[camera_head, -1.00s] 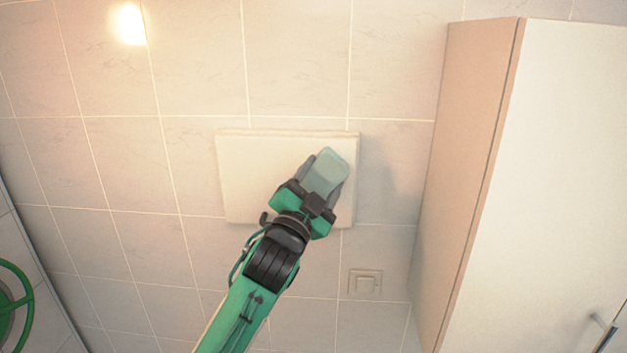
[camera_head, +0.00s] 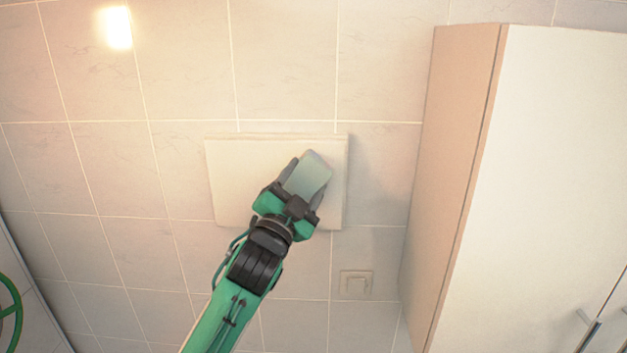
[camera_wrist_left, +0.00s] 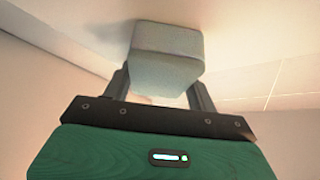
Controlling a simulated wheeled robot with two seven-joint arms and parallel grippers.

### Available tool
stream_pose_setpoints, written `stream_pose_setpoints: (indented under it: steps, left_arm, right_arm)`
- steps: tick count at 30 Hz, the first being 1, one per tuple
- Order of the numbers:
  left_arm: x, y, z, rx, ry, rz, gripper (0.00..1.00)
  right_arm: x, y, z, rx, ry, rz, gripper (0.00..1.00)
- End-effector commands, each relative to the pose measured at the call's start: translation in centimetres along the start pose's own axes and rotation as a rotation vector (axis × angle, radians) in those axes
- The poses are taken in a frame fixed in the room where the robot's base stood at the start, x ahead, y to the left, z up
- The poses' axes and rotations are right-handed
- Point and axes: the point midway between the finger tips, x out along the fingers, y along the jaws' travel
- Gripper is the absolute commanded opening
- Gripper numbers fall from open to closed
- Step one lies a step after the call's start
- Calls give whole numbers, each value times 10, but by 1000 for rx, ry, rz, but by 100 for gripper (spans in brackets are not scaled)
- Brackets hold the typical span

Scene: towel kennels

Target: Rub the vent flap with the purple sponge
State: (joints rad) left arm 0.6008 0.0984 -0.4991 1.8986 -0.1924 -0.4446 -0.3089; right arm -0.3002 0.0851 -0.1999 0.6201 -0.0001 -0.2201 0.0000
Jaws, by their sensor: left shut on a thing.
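The vent flap (camera_head: 235,180) is a flat, cream-white rectangular panel on the tiled wall. My left gripper (camera_head: 303,183) is in front of its right half, shut on a block-shaped sponge (camera_head: 314,168). The sponge looks pale grey-green here, not purple. In the left wrist view the sponge (camera_wrist_left: 168,55) sits between the two dark fingers of my gripper (camera_wrist_left: 160,88), its far end at a pale surface. It seems to touch the flap, but the contact edge is not clear. The arm hides the flap's lower right part. My right gripper is out of view.
A tall cabinet (camera_head: 540,180) with a beige side stands to the right of the flap. A square wall switch (camera_head: 355,284) is below the flap. The wall left of the flap is clear.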

Motion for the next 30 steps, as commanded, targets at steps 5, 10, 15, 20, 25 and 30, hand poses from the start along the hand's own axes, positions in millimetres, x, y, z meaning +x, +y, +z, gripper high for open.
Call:
stream_pose_setpoints:
  steps: [5,10,15,20,25,30]
  left_arm:
    - [-3,-7,6,1,-2,0,40]
    - [-8,-19,15,2,-2,0,40]
    - [-12,-24,20,0,-2,0,40]
    - [-14,-29,23,2,-3,0,40]
    - [-20,-40,31,2,-2,0,40]
    - [-25,-48,37,1,0,0,40]
  right_arm:
    - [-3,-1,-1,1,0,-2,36]
    - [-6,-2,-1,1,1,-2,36]
    - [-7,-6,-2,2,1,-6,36]
    - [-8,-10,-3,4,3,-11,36]
    - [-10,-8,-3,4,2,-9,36]
    - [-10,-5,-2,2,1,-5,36]
